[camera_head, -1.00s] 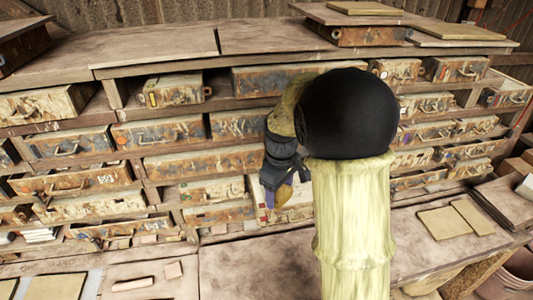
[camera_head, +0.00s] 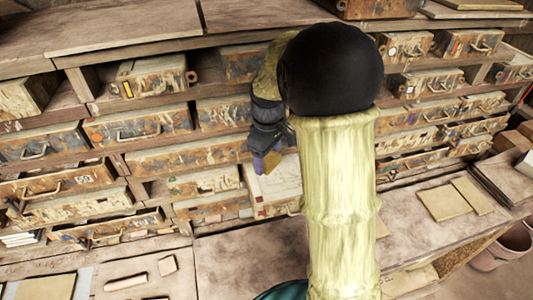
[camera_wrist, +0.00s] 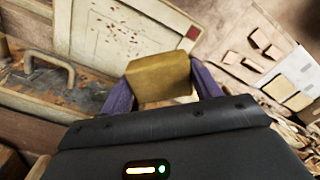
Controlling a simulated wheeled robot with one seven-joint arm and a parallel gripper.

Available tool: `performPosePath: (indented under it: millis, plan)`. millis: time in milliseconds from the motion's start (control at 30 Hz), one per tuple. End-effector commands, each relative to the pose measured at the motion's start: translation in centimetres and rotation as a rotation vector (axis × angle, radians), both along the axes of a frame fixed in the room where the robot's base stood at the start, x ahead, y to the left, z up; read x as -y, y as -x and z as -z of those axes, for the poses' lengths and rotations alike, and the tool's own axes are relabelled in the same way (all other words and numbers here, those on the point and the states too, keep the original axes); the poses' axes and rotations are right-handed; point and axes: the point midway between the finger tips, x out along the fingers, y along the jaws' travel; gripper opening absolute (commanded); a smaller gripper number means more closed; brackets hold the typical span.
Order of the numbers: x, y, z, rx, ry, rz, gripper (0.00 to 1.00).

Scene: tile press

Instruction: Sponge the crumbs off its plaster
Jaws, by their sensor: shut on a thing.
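My gripper (camera_wrist: 160,92) has purple fingers shut on a yellow-brown sponge block (camera_wrist: 158,76). In the head view, my gripper (camera_head: 264,164) and the sponge are small and partly hidden by my arm. A pale plaster face (camera_wrist: 108,40) in a raised frame lies beyond the sponge in the wrist view. Dark reddish crumbs are scattered over it, with a red mark near its right edge. In the head view, this pale block (camera_head: 277,190) sits in the lower shelving, just below my gripper. I cannot tell whether the sponge touches the plaster.
Rusty, handled mould boxes (camera_head: 205,157) fill the shelves around the plaster. A wooden bench (camera_head: 240,262) runs in front, with a flat board (camera_head: 443,202) at right and small pale pieces (camera_head: 125,283) at left. A handle (camera_wrist: 48,70) stands out left of the sponge in the wrist view.

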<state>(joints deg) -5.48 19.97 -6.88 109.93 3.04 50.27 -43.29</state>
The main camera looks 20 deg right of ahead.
Motion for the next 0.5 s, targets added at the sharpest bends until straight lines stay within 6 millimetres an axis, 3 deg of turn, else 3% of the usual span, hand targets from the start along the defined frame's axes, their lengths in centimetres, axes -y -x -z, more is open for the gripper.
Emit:
performPosePath:
  millis: [500]
  plan:
    - [0.0, 0.0, 1.1, 0.000, 0.000, 0.000, 0.45]
